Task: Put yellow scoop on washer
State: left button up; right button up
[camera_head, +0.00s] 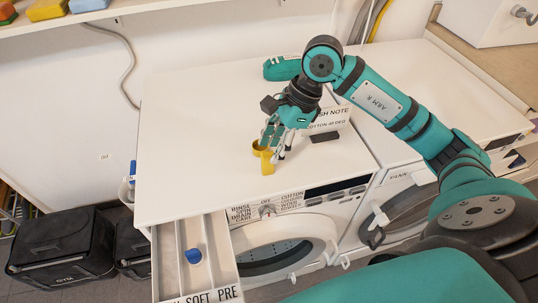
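The yellow scoop (265,159) is at the white top of the left washer (190,165), near its front edge. My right gripper (275,146) points down right at the scoop, with its fingers partly in front of it. I cannot tell whether the fingers are closed on the scoop or only around it, nor whether the scoop bears fully on the top. My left gripper is not in view.
The detergent drawer (194,256) is pulled out at the front left, with a blue piece (194,256) inside. A teal item (282,68) and a note card (330,119) are on the top behind. The top's left side is clear. Black bags (62,247) stand on the floor.

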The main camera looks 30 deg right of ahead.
jog(key=v, duration=0.8)
